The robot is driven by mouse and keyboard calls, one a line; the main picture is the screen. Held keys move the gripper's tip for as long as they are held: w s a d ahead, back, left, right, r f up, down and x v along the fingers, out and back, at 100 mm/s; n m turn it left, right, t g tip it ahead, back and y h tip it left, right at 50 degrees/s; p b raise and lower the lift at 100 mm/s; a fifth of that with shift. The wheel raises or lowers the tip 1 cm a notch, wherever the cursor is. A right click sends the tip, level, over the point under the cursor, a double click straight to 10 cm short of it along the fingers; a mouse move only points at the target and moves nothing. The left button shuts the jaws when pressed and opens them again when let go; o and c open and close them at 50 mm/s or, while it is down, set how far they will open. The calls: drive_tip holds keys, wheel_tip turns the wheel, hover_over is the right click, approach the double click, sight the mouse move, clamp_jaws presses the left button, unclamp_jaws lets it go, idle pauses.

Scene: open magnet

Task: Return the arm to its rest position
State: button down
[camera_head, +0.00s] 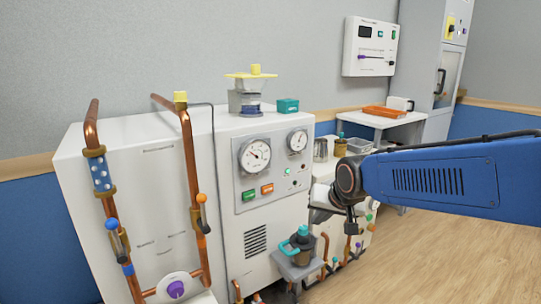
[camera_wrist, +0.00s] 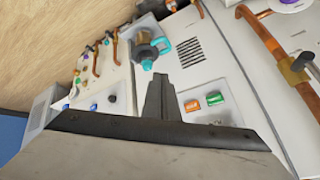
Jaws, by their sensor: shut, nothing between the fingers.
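My arm (camera_head: 430,180) reaches in from the right edge of the head view as a thick blue link with a dark joint. It is extended in front of the white cabinet with gauges (camera_head: 262,215). My gripper (camera_wrist: 159,80) shows in the wrist view as dark fingers close together, shut and empty. In the head view the hand end is small and partly hidden by the arm's own links. In the wrist view the fingers point toward the cabinet front, beside its orange and green buttons (camera_wrist: 203,102).
Copper pipes (camera_head: 188,165) stand at the left. A side table (camera_head: 385,121) with an orange tray (camera_head: 389,112) is behind. Wooden floor (camera_head: 460,260) is clear at lower right.

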drive_tip(key=s+d+f, duration=0.1)
drive_tip(key=s+d, duration=0.4)
drive_tip(key=s, duration=0.4)
drive_tip(key=s+d+f+g+h, duration=0.1)
drive_tip(key=s+d+f, duration=0.1)
drive_tip(key=s+d, duration=0.3)
drive_tip(key=s+d+f+n+g+h, duration=0.1)
drive_tip(key=s+d, duration=0.4)
drive_tip(key=s, duration=0.7)
drive_tip(key=shift+s+d+f, duration=0.3)
drive_tip(key=shift+d, duration=0.05)
drive_tip(key=shift+w+a, duration=0.1)
